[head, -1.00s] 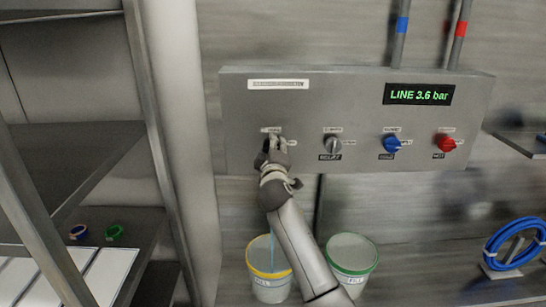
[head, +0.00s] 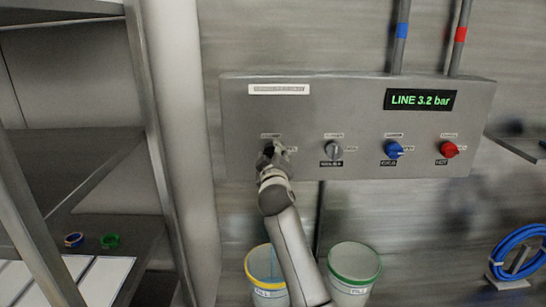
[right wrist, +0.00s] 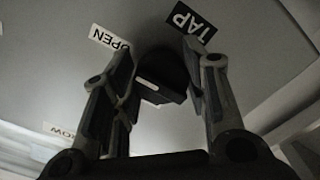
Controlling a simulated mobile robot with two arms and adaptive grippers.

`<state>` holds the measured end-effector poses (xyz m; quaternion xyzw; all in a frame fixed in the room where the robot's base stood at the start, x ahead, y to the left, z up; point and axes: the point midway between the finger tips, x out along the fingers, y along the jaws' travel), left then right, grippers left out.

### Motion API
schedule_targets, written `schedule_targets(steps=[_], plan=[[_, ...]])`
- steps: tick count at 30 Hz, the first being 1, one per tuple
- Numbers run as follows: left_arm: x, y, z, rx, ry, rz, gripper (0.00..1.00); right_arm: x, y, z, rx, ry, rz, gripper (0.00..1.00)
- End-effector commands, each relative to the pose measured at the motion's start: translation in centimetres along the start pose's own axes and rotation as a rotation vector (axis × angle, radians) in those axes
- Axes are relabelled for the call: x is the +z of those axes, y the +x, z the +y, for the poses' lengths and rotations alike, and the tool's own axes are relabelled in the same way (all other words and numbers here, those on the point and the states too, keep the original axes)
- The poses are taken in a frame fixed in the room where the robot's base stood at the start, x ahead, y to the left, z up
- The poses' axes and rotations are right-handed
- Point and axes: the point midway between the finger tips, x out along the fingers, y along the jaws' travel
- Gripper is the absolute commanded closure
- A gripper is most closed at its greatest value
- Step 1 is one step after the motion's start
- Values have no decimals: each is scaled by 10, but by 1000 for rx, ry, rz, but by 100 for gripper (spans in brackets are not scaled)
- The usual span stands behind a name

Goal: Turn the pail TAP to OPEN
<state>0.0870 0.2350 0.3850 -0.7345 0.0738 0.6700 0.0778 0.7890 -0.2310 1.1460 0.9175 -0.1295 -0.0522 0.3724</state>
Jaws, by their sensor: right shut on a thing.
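The black tap knob (right wrist: 160,72) is the leftmost of the knobs on the grey panel (head: 350,110). My right gripper (head: 271,153) covers most of it in the head view. In the right wrist view my right gripper (right wrist: 160,84) has one finger on each side of the knob and is shut on it. An OPEN label (right wrist: 110,42) is beside the left finger and a TAP label (right wrist: 190,21) is above the right finger. The knob's exact pointing is hard to tell. My left gripper is out of view.
A grey knob (head: 333,149), a blue knob (head: 393,150) and a red knob (head: 449,150) sit to the right. The display (head: 420,100) reads LINE 3.2 bar. Below stand a yellow-rimmed pail (head: 267,290) and a green-rimmed pail (head: 352,285). A shelf (head: 75,180) is left; a blue hose (head: 518,250) hangs right.

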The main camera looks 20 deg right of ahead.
Motion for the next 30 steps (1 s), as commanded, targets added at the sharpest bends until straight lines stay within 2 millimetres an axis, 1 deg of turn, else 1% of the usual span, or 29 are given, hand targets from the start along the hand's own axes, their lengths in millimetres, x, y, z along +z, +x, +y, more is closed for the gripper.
schedule_targets(steps=[4, 5, 9, 18, 22, 26, 30], plan=[[0, 0, 0, 0, 0, 0, 37, 2, 0, -2, -4, 3, -4, 83], [0, 0, 0, 0, 0, 0, 37, 2, 0, -2, -4, 3, -4, 55], [0, 0, 0, 0, 0, 0, 37, 1, 0, -2, -3, 2, -3, 37], [1, 0, -2, -2, 1, -1, 37, 0, 0, -1, -1, 1, -1, 37], [2, 0, -2, -2, 0, -1, 37, 0, -5, -1, -1, 1, -1, 37], [1, 0, -1, -2, 0, -1, 37, 0, -18, -1, -1, 2, 0, 37], [0, 0, -1, -1, 0, 0, 37, 0, -40, -2, -3, 3, 0, 37]])
